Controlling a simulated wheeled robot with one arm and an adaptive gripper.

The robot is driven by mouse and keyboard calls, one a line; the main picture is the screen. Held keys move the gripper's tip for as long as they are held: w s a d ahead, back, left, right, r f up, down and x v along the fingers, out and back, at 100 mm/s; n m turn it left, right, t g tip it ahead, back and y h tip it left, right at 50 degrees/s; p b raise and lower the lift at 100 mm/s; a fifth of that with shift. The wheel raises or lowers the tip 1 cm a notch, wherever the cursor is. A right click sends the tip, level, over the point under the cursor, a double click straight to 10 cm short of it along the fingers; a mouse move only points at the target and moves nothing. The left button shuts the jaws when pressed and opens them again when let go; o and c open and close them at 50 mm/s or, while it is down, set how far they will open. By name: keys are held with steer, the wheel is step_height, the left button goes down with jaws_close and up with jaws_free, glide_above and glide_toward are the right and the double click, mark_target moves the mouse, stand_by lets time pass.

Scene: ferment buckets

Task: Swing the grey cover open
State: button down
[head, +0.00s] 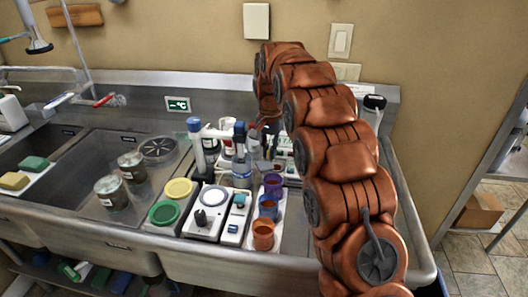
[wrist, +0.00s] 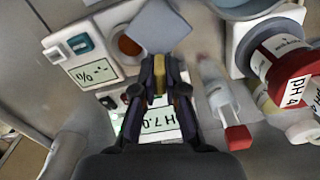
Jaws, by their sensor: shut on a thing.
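The grey cover (wrist: 160,26) is a flat bluish-grey square plate at the top middle of the wrist view. It is tilted over a white instrument (wrist: 105,32) with a round brown-orange opening beside the cover's left edge. My gripper (wrist: 161,66) has its dark fingers close together at the cover's near edge, shut on it. A small tan piece shows between the fingers. The contact itself is partly hidden by the fingertips. In the head view my arm hides most of this spot, and I cannot make out the cover there.
In the head view, purple, blue and orange cups (head: 263,235), a stirrer plate (head: 205,212) and glass jars (head: 111,192) crowd the steel counter.

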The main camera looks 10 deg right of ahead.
mark_target(269, 149)
steer(key=c, duration=1.2)
jaws_free()
steer(key=shift+r, duration=3.75)
